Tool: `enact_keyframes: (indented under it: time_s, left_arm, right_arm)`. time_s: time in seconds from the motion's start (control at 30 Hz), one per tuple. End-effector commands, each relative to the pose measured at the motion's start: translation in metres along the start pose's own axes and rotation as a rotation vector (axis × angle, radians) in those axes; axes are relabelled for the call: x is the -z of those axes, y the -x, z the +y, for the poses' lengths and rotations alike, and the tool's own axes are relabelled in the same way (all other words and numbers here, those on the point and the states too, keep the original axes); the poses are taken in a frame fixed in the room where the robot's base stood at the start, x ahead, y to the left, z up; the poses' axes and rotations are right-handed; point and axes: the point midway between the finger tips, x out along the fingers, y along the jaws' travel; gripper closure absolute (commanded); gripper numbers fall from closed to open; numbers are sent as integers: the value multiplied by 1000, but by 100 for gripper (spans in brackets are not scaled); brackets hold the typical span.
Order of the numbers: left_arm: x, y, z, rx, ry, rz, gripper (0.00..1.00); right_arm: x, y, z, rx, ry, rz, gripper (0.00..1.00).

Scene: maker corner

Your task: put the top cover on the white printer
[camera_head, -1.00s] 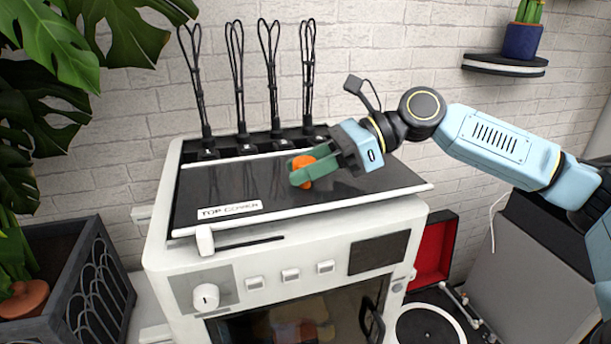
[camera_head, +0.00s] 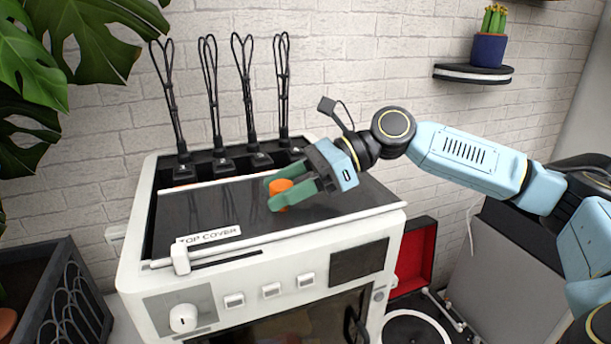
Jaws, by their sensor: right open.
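The white printer (camera_head: 250,296) stands against the brick wall. The top cover (camera_head: 215,206), a dark panel with white front and back bars and a "TOP COVER" label, lies across the printer's top. I cannot tell whether it sits fully flush. An orange knob (camera_head: 281,188) stands on the cover. My right gripper (camera_head: 273,193) is open, with its green fingers on either side of the knob; I cannot tell if they touch it. My left gripper is not in view.
Several black wire loops (camera_head: 245,85) rise along the printer's back edge. A small shelf (camera_head: 473,73) with a potted cactus (camera_head: 490,40) is on the wall at right. A turntable (camera_head: 415,328) and red-lined case (camera_head: 415,255) stand right of the printer. Large leaves (camera_head: 85,35) hang at left.

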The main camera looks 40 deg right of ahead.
Motion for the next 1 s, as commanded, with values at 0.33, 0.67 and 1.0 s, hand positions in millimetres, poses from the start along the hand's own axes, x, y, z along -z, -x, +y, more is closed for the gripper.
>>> enact_keyframes:
  time_s: [0.33,0.67,1.0]
  left_arm:
    - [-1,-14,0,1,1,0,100]
    - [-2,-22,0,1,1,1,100]
    - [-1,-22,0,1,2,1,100]
  right_arm:
    - [3,68,-2,8,-3,4,45]
    - [1,115,-1,3,0,2,45]
    - [0,119,0,1,1,0,45]
